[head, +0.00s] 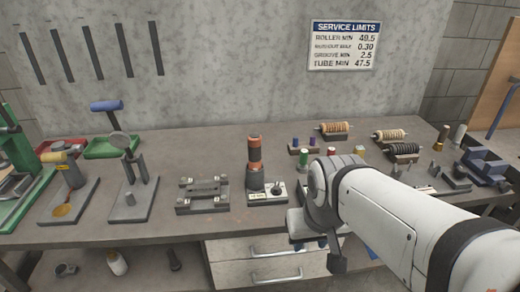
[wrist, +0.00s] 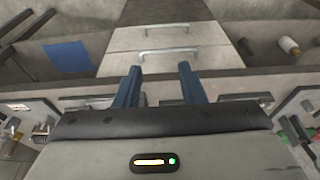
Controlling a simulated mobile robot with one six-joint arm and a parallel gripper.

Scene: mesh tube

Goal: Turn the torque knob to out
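A small light panel (head: 259,196) with a white label lies near the front of the bench, left of my arm. A small dark knob (head: 278,186) stands on it; its setting is too small to read. I take it to be the torque knob. A black and orange upright tool (head: 254,162) stands just behind the panel. My gripper (wrist: 157,76) has two blue fingers set apart with nothing between them. In the head view it is mostly hidden under my wrist, low at the bench's front edge, right of the panel. I cannot make out the knob in the wrist view.
A grey fixture block (head: 203,195) lies left of the panel. Wound rollers (head: 390,135) and small parts lie at the back right. Drawers (head: 265,262) are below the bench front. Bare bench lies behind the fixture.

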